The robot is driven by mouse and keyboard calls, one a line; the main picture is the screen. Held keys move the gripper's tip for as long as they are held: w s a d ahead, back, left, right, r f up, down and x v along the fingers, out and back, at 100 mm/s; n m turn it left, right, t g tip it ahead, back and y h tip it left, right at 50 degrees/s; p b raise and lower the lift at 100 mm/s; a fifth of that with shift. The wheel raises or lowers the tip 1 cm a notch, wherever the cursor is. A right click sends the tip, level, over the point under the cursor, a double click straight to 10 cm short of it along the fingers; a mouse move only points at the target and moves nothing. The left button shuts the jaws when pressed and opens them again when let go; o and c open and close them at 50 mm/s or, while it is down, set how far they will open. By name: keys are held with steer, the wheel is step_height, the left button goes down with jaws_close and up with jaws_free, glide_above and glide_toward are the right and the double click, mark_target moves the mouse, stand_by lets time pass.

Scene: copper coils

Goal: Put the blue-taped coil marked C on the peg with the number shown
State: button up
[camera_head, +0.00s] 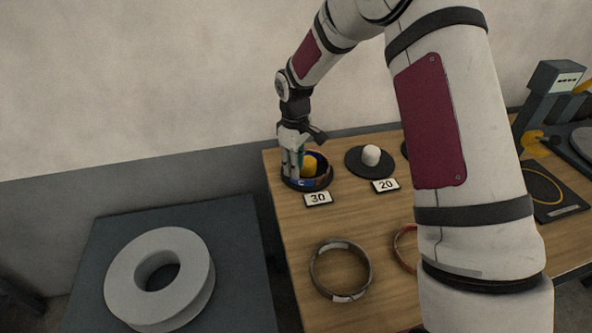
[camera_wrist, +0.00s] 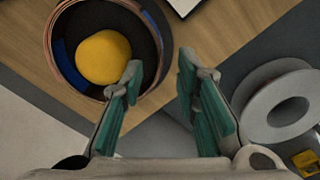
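The blue-taped coil (camera_head: 304,184), with its C label facing front, lies around the yellow peg (camera_head: 309,164) behind the card marked 30 (camera_head: 318,198). In the wrist view, the coil (camera_wrist: 68,70) rings the yellow peg (camera_wrist: 103,57) on its dark base, with blue tape on its inner left side. My gripper (camera_head: 297,168) is down at the coil's left side. In the wrist view, my gripper (camera_wrist: 159,75) has its teal-padded fingers apart, one over the inside of the coil and one outside the wall, with gaps visible. The fingertips' exact height is unclear.
A white peg (camera_head: 371,155) stands behind the card marked 20 (camera_head: 386,185). Two other coils lie in front, one with white tape (camera_head: 341,270) and one reddish (camera_head: 405,249). A grey spool (camera_head: 160,279) lies on a dark stand at left. A device (camera_head: 556,80) stands at right.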

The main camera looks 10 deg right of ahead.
steer(key=s+d+r+m+t, duration=0.1)
steer(key=s+r, duration=0.3)
steer(key=r, duration=0.6)
steer(key=s+d+r+m, duration=0.1)
steer(key=s+r, duration=0.3)
steer(key=r, duration=0.5)
steer(key=s+d+r+m+t, duration=0.1)
steer(key=s+r, duration=0.2)
steer(key=s, duration=0.3)
steer(key=s+r+m+p, duration=0.1)
steer(key=s+r+m, duration=0.15)
steer(key=s, duration=0.35)
steer(key=s+d+r+m+t, duration=0.1)
steer(key=s+r, duration=0.2)
steer(key=s, duration=0.3)
steer(key=s+f+m+t, duration=0.1)
steer(key=s+m, duration=0.1)
steer(key=s, duration=0.8)
steer(key=shift+s, duration=0.25)
steer(key=shift+d+m, duration=0.1)
steer(key=shift+m, duration=0.15)
